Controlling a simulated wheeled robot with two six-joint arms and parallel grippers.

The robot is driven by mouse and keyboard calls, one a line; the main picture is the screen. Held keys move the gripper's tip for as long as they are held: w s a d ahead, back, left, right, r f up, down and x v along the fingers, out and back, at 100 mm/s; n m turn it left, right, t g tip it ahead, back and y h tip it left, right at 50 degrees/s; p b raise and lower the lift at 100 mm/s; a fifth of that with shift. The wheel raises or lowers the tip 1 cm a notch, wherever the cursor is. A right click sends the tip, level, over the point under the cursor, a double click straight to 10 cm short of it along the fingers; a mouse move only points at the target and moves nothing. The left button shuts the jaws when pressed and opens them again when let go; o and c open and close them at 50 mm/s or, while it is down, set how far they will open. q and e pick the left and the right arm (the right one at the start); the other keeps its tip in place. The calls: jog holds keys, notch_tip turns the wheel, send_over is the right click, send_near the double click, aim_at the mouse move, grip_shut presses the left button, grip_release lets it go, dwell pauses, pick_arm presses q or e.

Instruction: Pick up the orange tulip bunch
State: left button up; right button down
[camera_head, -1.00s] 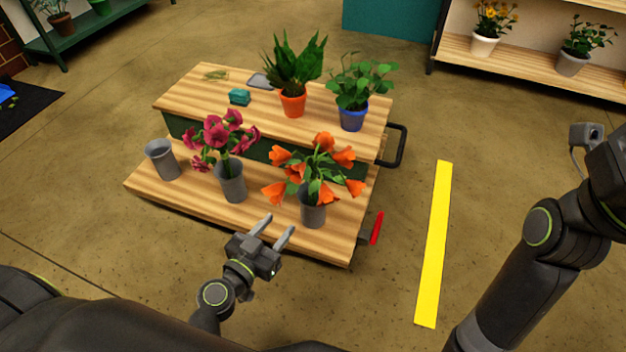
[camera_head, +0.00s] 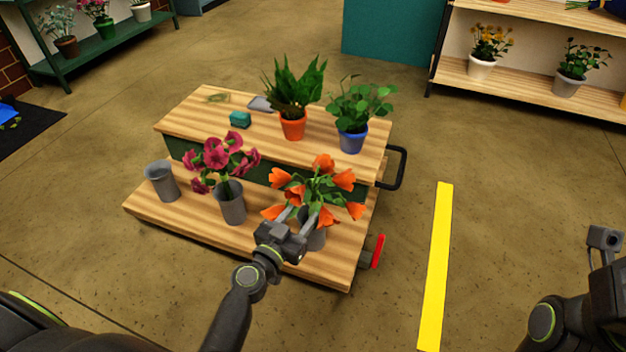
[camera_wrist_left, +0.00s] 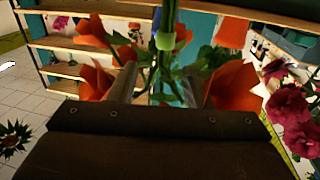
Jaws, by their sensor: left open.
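The orange tulip bunch (camera_head: 322,189) stands in a grey pot (camera_head: 317,238) on the lower wooden shelf of the cart. My left gripper (camera_head: 297,214) is open, in front of the bunch, its fingers reaching among the lower blooms and partly hiding the pot. In the left wrist view, orange blooms (camera_wrist_left: 236,86) show on both sides of the fingers, with green stems (camera_wrist_left: 165,42) between or just beyond them. I cannot tell whether the fingers touch the stems. My right arm is at the right edge; its gripper fingers are out of view.
Magenta flowers (camera_head: 217,157) in a grey pot and an empty grey pot (camera_head: 162,181) stand left on the lower shelf. The upper shelf (camera_head: 195,121) holds an orange-potted plant (camera_head: 293,124) and a blue-potted plant (camera_head: 352,140). A red handle (camera_head: 378,251) sticks out at right.

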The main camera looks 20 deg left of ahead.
aim_at(310, 198)
pick_arm(q)
jog(key=shift+a+p+x, duration=0.15)
jog(key=shift+x, duration=1.65)
jog(key=shift+a+p+x, duration=0.15)
jog(key=shift+x, duration=1.65)
jog(key=shift+w+r, duration=0.1)
jog(key=shift+r, duration=0.05)
jog(key=shift+c, duration=0.4)
grip_shut()
